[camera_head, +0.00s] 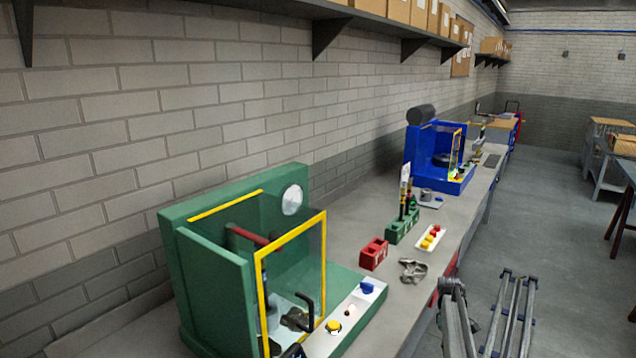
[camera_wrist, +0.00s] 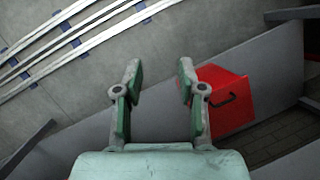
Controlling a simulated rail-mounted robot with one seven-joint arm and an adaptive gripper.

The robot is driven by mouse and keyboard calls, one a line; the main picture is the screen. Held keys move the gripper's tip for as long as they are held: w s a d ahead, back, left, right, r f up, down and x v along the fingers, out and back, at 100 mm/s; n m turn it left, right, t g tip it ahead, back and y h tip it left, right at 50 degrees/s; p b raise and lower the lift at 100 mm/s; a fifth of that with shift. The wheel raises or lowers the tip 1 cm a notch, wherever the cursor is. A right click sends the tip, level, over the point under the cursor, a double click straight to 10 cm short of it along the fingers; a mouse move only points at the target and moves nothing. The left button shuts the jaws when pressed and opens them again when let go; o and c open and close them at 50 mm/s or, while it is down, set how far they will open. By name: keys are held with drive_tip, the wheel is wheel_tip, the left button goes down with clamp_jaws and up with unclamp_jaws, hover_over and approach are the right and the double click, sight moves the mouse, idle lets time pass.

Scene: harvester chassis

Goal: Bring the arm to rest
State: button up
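My gripper (camera_wrist: 158,82) shows in the wrist view with its two green-padded fingers apart and nothing between them. Below it are the floor and the side of a grey bench. A red box-like thing (camera_wrist: 228,98) with a dark handle lies beyond the right finger, and I cannot tell how far away it is. In the head view I cannot make out my gripper for certain.
A grey workbench (camera_head: 345,205) runs along the wall. It bears a green machine (camera_head: 215,195) with a yellow-framed door, a red block (camera_head: 373,254), a green tool holder (camera_head: 402,228), a button tray (camera_head: 430,238) and a blue machine (camera_head: 425,150).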

drive_tip(key=s+a+f+m, duration=0.1)
drive_tip(key=s+a+f, duration=0.55)
drive_tip(key=s, duration=0.25)
drive_tip(key=s+a+f+m+g, duration=0.1)
drive_tip(key=s+a+f, duration=0.55)
drive_tip(key=s, duration=0.25)
drive_tip(key=s+a+f+m, duration=0.1)
drive_tip(key=s+a+f, duration=0.55)
drive_tip(key=s, duration=0.25)
drive_tip(key=s+a+f+m+g, duration=0.1)
drive_tip(key=s+a, duration=0.3)
drive_tip(key=s, duration=1)
drive_tip(key=s+a+f+m+g, duration=0.1)
drive_tip(key=s+a, duration=0.3)
drive_tip(key=s, duration=1)
drive_tip(key=shift+s+f+m+y, duration=0.2)
drive_tip(key=shift+f+m+y, duration=0.2)
drive_tip(key=shift+f+m, duration=0.25)
